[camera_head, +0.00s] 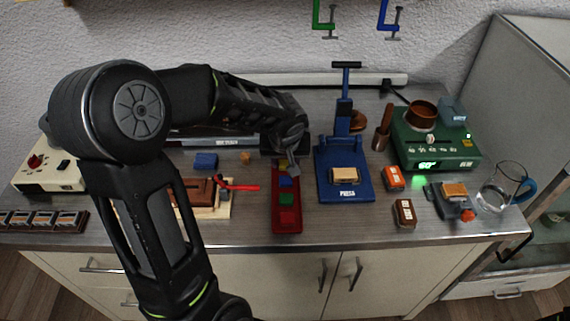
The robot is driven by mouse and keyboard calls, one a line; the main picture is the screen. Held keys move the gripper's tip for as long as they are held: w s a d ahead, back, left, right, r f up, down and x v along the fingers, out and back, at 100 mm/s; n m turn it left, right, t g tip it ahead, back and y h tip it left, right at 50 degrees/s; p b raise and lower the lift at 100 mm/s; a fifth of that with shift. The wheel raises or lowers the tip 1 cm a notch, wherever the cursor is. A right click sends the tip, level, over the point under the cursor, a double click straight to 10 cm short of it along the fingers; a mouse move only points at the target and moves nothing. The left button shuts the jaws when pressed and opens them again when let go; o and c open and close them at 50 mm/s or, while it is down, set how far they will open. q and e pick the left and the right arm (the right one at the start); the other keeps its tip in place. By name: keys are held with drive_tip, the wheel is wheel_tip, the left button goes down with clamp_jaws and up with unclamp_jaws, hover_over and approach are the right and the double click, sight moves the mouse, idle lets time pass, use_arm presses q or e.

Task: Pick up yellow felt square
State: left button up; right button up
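A red tray (288,222) on the counter holds felt squares in a row. The yellow felt square (283,163) is at its far end, mostly hidden by my gripper. A blue square (286,182) and a green square (287,199) lie nearer the front. My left gripper (288,168) points down at the far end of the tray, over or beside the yellow square. Its fingers are small and partly hidden, so I cannot tell whether they are open or touching the felt. My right gripper is not in view.
A blue press (345,188) stands just right of the tray. A wooden block with a red-handled tool (240,187) lies to the left. A green heater with a pot (436,150), a glass jug (497,190) and small blocks fill the right side. The counter's front strip is mostly clear.

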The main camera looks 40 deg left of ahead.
use_arm(q)
clamp_jaws()
drive_tip(key=shift+r, duration=0.15)
idle(0.4)
wheel_tip(320, 180, up, 10)
drive_tip(key=shift+b, duration=0.3)
idle(0.5)
